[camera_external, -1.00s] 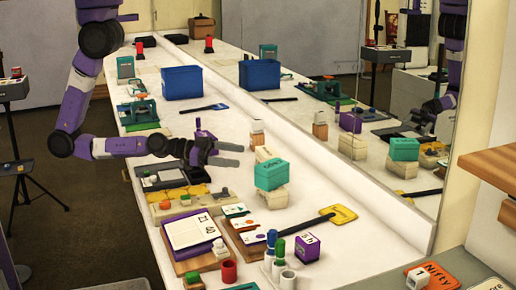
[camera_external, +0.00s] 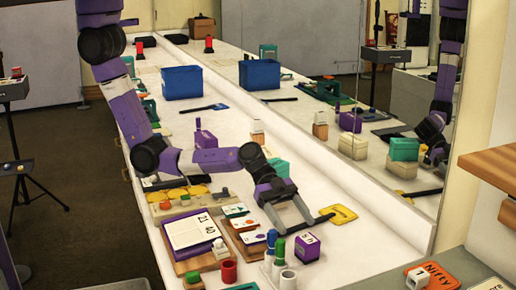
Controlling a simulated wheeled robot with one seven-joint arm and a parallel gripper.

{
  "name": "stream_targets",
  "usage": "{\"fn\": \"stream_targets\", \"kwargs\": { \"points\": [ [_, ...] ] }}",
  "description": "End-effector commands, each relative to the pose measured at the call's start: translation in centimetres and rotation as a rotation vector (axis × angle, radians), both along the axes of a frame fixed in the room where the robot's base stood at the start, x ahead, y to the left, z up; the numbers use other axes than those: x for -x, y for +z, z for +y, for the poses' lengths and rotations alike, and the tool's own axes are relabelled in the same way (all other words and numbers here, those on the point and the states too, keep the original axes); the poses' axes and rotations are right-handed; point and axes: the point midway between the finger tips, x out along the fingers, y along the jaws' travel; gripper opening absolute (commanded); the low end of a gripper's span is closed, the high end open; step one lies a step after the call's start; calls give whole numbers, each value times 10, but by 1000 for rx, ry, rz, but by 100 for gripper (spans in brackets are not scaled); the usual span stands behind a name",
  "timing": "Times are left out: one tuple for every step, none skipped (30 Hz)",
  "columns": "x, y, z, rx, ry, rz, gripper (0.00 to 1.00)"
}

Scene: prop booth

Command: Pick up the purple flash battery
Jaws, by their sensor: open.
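A purple block with white markings (camera_external: 307,248), which looks like the flash battery, stands on the white counter near the front right. My gripper (camera_external: 297,228) is open, its two fingers spread and pointing down toward the front of the counter. It is just behind the purple block, and its fingers appear empty. I cannot tell how high the fingertips are. Another purple object (camera_external: 205,138) stands further back on the counter, partly hidden by my arm.
Green and blue-topped cylinders (camera_external: 279,250) stand left of the purple block. A yellow-ended paddle (camera_external: 342,214) lies right of my gripper. A teal box (camera_external: 278,168) is partly hidden behind my arm. A mirror wall (camera_external: 395,120) borders the counter's right side. A blue bin (camera_external: 182,82) stands far back.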

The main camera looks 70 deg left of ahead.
Motion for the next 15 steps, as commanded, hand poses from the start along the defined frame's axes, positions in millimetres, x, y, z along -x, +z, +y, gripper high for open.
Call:
{"fn": "stream_targets", "kwargs": {
  "points": [
    [0,-1,-5,0,-2,1,69],
    [0,-2,-8,0,-2,1,69],
    [-1,-4,-12,0,-2,1,69],
    [-1,-5,-14,0,-1,0,69],
    [-2,-6,-17,0,0,0,69],
    [-2,-7,-20,1,0,-1,69],
    [-2,-8,-22,0,0,-1,69],
    [-3,-9,-24,0,0,-1,69],
    [-3,-9,-27,0,0,-1,69],
    [-4,-11,-30,0,1,0,69],
    [-4,-12,-33,0,1,-1,69],
    [-5,-13,-39,0,-1,-1,69],
    [-5,-14,-42,0,0,-1,69],
    [-6,-16,-46,0,0,0,69],
    [-6,-18,-50,0,0,0,69]
  ]
}}
